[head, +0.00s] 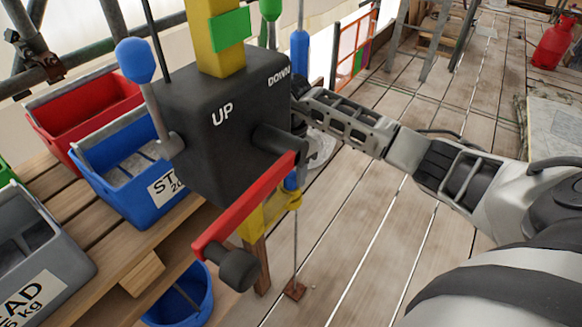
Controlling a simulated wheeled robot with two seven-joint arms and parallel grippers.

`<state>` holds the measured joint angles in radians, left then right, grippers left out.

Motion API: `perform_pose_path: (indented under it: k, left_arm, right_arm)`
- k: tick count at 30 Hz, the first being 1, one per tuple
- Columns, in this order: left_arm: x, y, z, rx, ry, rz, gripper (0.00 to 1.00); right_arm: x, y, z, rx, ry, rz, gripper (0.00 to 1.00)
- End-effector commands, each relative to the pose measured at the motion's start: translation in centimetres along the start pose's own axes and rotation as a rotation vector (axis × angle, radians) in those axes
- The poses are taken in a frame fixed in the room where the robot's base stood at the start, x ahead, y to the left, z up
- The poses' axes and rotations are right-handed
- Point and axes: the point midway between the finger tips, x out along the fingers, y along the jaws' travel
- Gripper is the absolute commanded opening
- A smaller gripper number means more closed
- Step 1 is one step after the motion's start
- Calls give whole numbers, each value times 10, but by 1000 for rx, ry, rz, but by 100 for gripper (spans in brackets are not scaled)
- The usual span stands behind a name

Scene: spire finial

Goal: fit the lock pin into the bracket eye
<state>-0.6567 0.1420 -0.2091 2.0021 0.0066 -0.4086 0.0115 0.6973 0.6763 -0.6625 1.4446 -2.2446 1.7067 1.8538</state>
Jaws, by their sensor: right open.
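A black winch box (215,135) marked UP and DOWN sits on a yellow post (212,38). A red crank (243,205) with a black grip (238,268) is on its front. I cannot make out the lock pin or the bracket eye for sure. A yellow bracket-like part (282,205) shows below the box, with a small blue piece (291,180) above it. My right gripper (308,122) is at the box's right side, open; its tips are partly hidden behind the box. I see nothing clearly held in it. My left gripper is out of view.
Red (90,105), blue (125,165) and grey (40,245) bins stand on a wooden bench at left. A blue bucket (182,297) is below. A lever with a blue knob (135,60) rises left of the box.

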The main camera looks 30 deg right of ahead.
Motion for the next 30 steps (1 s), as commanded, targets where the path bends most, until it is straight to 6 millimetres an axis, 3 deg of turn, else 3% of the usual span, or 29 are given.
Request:
perform_pose_path:
  k: [16, 21, 30]
  left_arm:
    - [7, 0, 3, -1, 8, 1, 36]
    - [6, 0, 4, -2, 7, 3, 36]
    - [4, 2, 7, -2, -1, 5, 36]
  right_arm:
    - [-104, 0, 0, -2, 0, 11, 55]
    - [-119, -1, 0, -1, 0, 7, 55]
    - [-121, -1, 0, -1, 0, 5, 55]
